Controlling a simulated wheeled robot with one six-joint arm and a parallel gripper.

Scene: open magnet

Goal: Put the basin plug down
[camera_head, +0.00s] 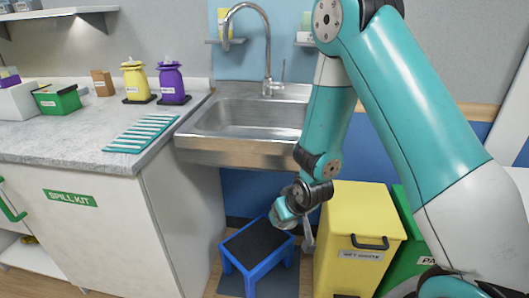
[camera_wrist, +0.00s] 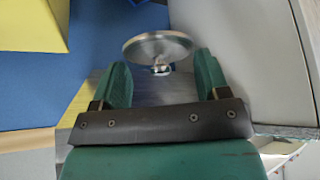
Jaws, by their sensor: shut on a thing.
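The basin plug (camera_wrist: 158,46) is a round metal disc with a short knob, seen just beyond the fingertips in the wrist view. My gripper (camera_wrist: 163,72) has two green fingers, one on each side of the plug's knob, and is shut on the plug. The exact contact is hard to make out. In the head view my gripper (camera_head: 287,208) is low, in front of and below the steel sink (camera_head: 240,118), above the right part of the blue step stool (camera_head: 236,267). A small grey shape beside it may be the plug.
A yellow bin (camera_head: 345,240) stands right of the stool, with a green bin (camera_head: 408,220) beyond. The white cabinet (camera_head: 90,220) is at left; its counter (camera_head: 60,140) holds a teal-striped mat (camera_head: 140,133), yellow (camera_head: 136,82) and purple (camera_head: 172,84) containers and a green box (camera_head: 57,100).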

